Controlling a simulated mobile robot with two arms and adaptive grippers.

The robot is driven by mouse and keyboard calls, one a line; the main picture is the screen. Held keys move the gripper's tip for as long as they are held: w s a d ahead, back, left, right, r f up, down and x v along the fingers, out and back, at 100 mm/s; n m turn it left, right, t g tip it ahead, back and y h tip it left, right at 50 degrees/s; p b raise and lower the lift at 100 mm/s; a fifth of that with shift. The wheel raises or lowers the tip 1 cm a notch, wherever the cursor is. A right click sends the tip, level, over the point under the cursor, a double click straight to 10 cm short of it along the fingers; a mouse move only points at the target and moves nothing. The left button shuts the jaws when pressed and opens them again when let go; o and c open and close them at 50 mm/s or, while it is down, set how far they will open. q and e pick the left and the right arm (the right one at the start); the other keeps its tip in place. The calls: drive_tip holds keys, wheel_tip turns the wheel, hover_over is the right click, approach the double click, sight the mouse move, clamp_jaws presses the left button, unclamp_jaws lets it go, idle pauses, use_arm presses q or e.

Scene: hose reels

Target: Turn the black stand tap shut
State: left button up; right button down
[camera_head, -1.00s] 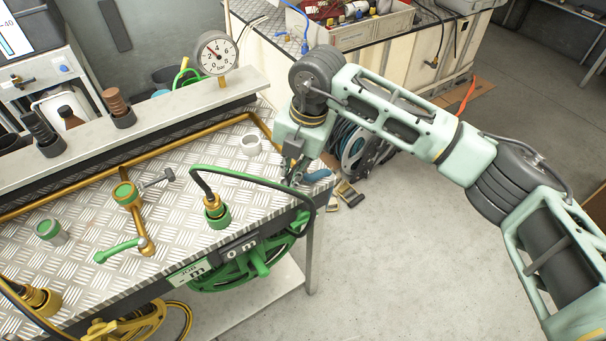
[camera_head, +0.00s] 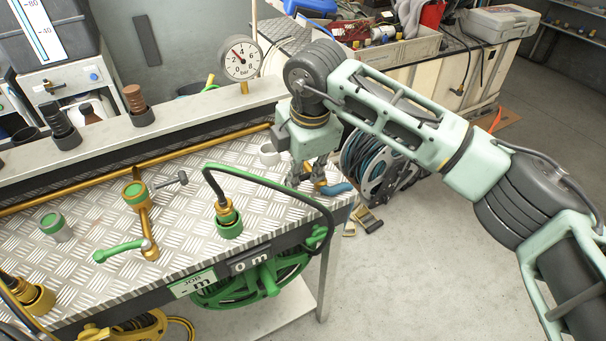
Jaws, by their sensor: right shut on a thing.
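My right gripper (camera_head: 309,184) points down at the right end of the metal bench. It is shut at a brass tap with a blue lever (camera_head: 338,188), which sticks out to the right just beside the fingers. The fingers cover most of this tap, and the exact grip is hidden. No plainly black tap shows. Another brass tap has a green lever (camera_head: 120,250) that points left. My left gripper is not in view.
A green hose reel (camera_head: 268,282) hangs at the bench front, its black hose arching over the edge near my gripper. A pressure gauge (camera_head: 241,59) stands behind. A grey reel (camera_head: 372,160) stands beyond the bench.

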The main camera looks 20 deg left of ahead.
drive_tip(key=shift+w, duration=0.1)
idle(0.3)
drive_tip(key=c, duration=2.1)
unclamp_jaws()
drive_tip(key=shift+o, duration=1.3)
drive_tip(key=shift+a, duration=0.2)
wheel_tip(320, 180, up, 12)
drive_tip(key=s+d, duration=0.1)
drive_tip(key=shift+s+d+f, duration=0.15)
drive_tip(key=shift+s+d, duration=0.15)
drive_tip(key=shift+d, duration=0.05)
